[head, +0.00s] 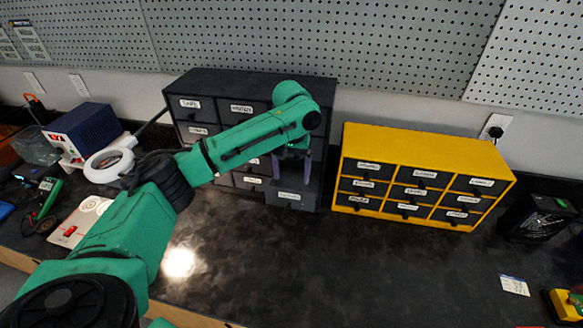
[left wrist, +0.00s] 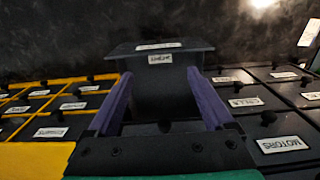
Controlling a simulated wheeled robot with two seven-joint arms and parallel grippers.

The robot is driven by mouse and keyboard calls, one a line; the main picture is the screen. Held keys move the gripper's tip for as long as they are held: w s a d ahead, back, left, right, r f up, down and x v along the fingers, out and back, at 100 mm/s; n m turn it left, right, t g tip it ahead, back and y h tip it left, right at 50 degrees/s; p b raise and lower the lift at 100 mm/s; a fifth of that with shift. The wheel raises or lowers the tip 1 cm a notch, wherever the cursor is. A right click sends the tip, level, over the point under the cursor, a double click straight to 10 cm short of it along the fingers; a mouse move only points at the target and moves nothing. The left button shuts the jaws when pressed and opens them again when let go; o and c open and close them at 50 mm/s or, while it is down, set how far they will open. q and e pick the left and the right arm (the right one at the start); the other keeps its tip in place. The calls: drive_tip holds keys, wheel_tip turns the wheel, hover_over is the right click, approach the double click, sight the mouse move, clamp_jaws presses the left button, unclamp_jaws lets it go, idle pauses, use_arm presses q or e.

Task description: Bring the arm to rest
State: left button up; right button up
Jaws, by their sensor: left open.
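My left arm reaches from the lower left over the bench to the dark drawer cabinet (head: 215,82). Its gripper (head: 291,172) points down in front of the cabinet's right side, with two purple fingers apart. A dark labelled drawer (head: 289,196) sits just below the fingertips and appears to stick out from the cabinet. In the left wrist view, the open fingers (left wrist: 160,80) stand on either side of this drawer (left wrist: 160,47). Whether they touch it I cannot tell. The arm hides part of the cabinet front. My right gripper is not in view.
A yellow drawer cabinet (head: 425,141) stands close to the right. A dark box (head: 541,219) stands at the far right. The middle bench (head: 340,265) is clear.

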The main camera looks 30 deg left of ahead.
use_arm(q)
wheel_tip(320, 180, up, 4)
drive_tip(key=shift+r, duration=0.2)
